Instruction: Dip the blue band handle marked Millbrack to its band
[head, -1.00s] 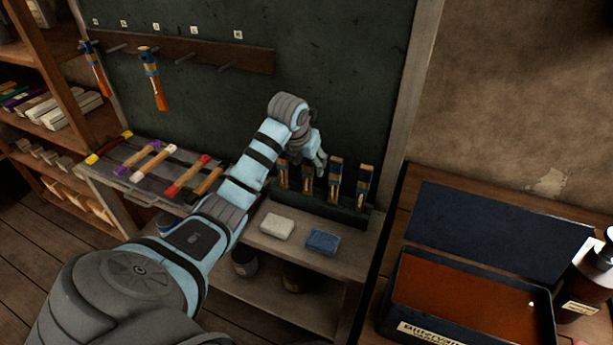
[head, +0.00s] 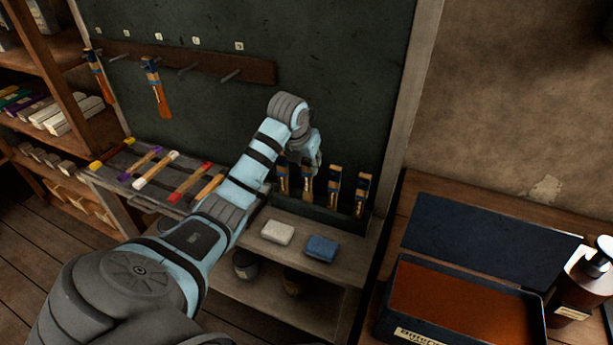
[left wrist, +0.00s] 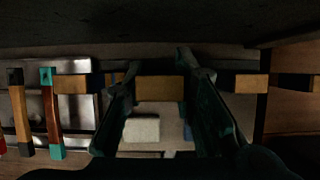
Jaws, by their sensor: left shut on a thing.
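Several handles with blue bands stand upright in a dark rack (head: 318,218) on the bench. My left gripper (head: 313,168) reaches down from above and is shut on the second handle from the left (head: 307,188). In the left wrist view, that handle's wooden end (left wrist: 159,88) lies between the two fingers. The neighbouring handles (head: 334,190) stand close on either side. The name Millbrack cannot be read on any handle. An open dark box (head: 440,325) at the lower right holds an orange-brown liquid (head: 455,300). My right gripper is not in view.
Two blue-banded handles (head: 155,85) hang from a peg rail (head: 205,62). A grey tray (head: 120,172) holds handles with coloured ends. A white block (head: 278,232) and a blue block (head: 322,247) lie before the rack. A pump bottle (head: 583,285) stands beside the box.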

